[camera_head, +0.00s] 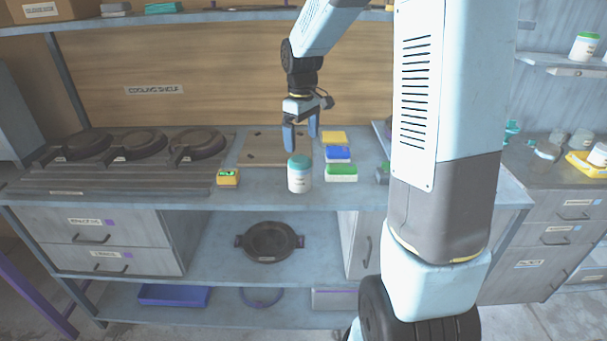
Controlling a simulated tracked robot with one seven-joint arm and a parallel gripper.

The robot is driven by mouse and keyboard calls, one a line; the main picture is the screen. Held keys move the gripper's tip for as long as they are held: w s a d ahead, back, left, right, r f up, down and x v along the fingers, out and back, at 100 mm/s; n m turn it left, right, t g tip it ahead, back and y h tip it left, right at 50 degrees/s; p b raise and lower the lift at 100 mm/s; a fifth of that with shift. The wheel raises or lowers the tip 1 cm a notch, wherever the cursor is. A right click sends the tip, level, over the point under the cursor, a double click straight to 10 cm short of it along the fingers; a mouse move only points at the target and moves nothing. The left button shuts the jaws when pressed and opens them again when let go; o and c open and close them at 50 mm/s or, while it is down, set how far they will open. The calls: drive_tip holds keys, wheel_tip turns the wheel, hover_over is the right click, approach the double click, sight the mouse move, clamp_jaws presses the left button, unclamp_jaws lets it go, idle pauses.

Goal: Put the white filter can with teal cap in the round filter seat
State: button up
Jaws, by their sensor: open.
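A white can with a teal cap (299,176) stands upright near the front edge of the workbench. My gripper (301,136) points down just above and behind the can in the picture. Its two blue fingers are apart, with nothing seen between them. The gap between fingers and cap is hard to judge. I cannot make out a round filter seat for sure. A second white can with a green cap (585,47) stands on the upper right shelf.
Yellow, blue and green-white boxes (341,173) lie right of the can, and a small yellow-green device (228,177) lies left. Dark round pans (197,146) sit on the left rack. A black round pan (270,242) sits on the lower shelf. My arm hides part of the right side.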

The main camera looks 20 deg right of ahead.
sight(302, 161)
wheel_tip(302, 161, down, 9)
drive_tip(key=shift+r, duration=0.2)
drive_tip(key=shift+w+a+f, duration=0.1)
drive_tip(key=shift+w+f, duration=0.1)
drive_tip(key=shift+f, duration=1.15)
drive_tip(key=shift+w+a+f, duration=0.1)
drive_tip(key=shift+w+f, duration=0.1)
drive_tip(key=shift+f, duration=1.1)
drive_tip(key=shift+c, duration=0.4)
drive_tip(key=c, duration=1.3)
drive_tip(key=shift+o, duration=0.2)
drive_tip(key=shift+r, duration=0.15)
